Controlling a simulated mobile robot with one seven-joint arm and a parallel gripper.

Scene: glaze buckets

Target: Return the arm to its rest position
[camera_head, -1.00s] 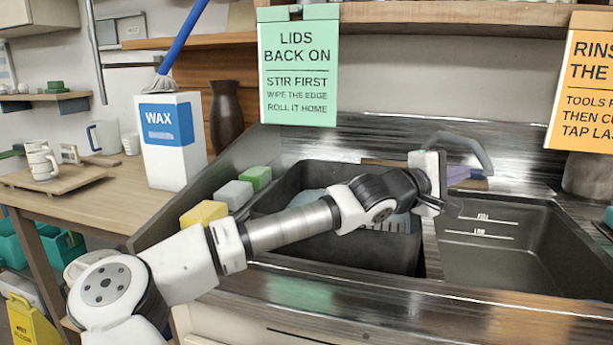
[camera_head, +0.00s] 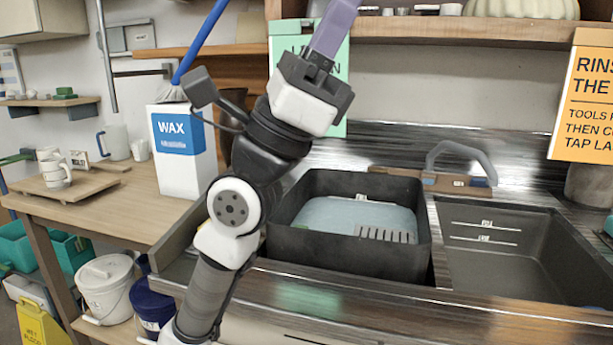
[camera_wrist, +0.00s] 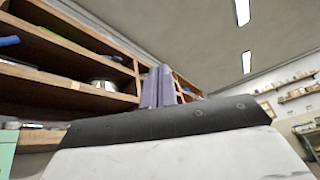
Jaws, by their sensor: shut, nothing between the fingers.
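My gripper (camera_head: 337,20) is raised in front of the green sign, its purple fingers pointing up towards the upper shelf. The tips run to the top edge of the head view. In the wrist view the two purple fingers (camera_wrist: 158,86) stand side by side, shut with nothing between them.
A black tub (camera_head: 283,240) holding pale water sits left of the sink basin (camera_head: 480,262), with a tap (camera_head: 462,152) behind. The white WAX box (camera_head: 183,165) stands left of my arm. The wooden shelf (camera_head: 460,28) is near my fingers. Buckets (camera_head: 108,290) stand lower left.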

